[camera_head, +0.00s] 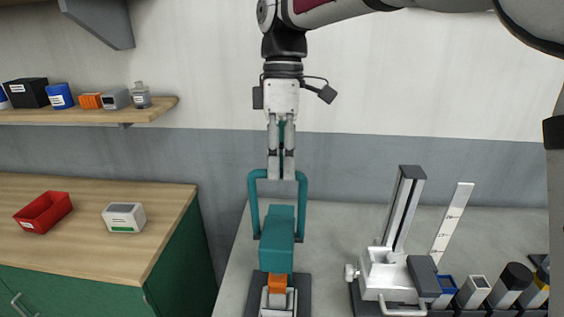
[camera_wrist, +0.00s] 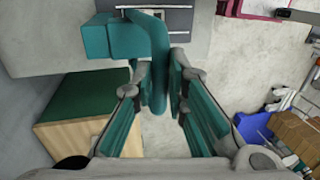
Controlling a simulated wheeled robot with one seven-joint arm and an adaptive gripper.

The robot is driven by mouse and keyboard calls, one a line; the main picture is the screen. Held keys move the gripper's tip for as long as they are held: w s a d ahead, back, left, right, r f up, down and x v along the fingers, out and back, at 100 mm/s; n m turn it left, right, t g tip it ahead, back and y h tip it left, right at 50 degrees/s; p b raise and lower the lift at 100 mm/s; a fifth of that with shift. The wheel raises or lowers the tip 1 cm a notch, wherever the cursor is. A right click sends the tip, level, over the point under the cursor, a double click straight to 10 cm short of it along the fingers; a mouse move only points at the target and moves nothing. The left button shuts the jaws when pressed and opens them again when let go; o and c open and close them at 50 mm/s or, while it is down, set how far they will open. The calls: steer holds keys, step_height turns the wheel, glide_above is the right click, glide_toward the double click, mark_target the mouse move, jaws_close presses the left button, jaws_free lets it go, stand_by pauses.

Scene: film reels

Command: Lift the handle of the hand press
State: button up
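The hand press (camera_head: 277,240) is a teal block on a dark base, with an orange piece under it. Its teal handle (camera_head: 303,205) is a raised loop, its top bar crossing at my fingertips. My gripper (camera_head: 281,176) points straight down at the middle of this bar. In the wrist view, the teal handle (camera_wrist: 159,95) runs between the two fingers of my gripper (camera_wrist: 161,66). The fingers are drawn in close on both its sides and appear to hold it. The press block (camera_wrist: 112,37) shows at upper left there. The fingers partly cover the bar.
A measuring stand (camera_head: 385,270) and a row of small containers (camera_head: 478,290) stand on the bench to the right. A wooden-topped cabinet (camera_head: 90,240) at left carries a red tray (camera_head: 43,212) and a white box (camera_head: 124,217). A shelf (camera_head: 90,116) is on the wall.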

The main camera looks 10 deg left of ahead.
steer(key=o, duration=0.4)
steer(key=shift+w+f, duration=0.15)
steer(key=shift+w, duration=0.6)
steer(key=shift+o, duration=0.2)
steer(key=shift+s, duration=0.25)
steer(key=shift+r, duration=0.2)
steer(key=v, duration=1.1)
steer(key=shift+r, duration=0.35)
steer(key=shift+s+d, duration=0.1)
